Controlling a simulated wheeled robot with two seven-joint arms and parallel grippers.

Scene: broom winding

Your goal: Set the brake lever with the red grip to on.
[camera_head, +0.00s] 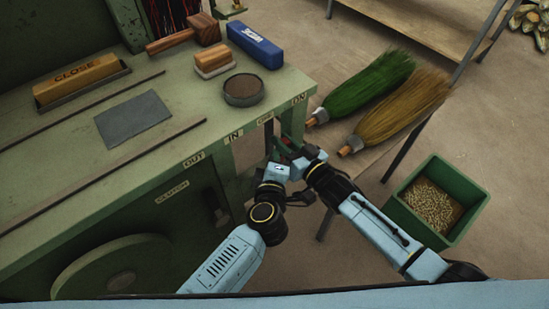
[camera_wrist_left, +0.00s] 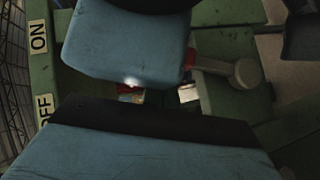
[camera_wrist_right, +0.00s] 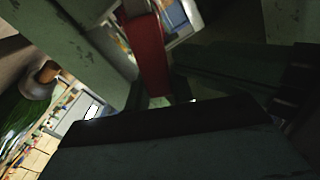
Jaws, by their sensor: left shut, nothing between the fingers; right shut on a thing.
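The brake lever's red grip (camera_wrist_right: 147,50) shows in the right wrist view, running down to my right gripper (camera_wrist_right: 165,100). A sliver of it, mostly hidden by my right gripper, shows in the left wrist view (camera_wrist_left: 189,60), beside a beige round-ended part (camera_wrist_left: 238,73). The lever sits at the bench's right front corner, by the OFF label (camera_head: 265,117) and the ON label (camera_head: 299,98). In the head view my right gripper (camera_head: 298,158) is shut on the red grip. My left gripper (camera_head: 275,174) is shut and empty, just below and left of it. The lever's exact angle is hidden.
The green bench (camera_head: 190,110) carries IN and OUT labels and a CLUTCH label lower down. A green broom head (camera_head: 368,82) and a tan one (camera_head: 402,108) lie to the right. A green bin (camera_head: 436,197) stands on the floor. My two grippers are very close together.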

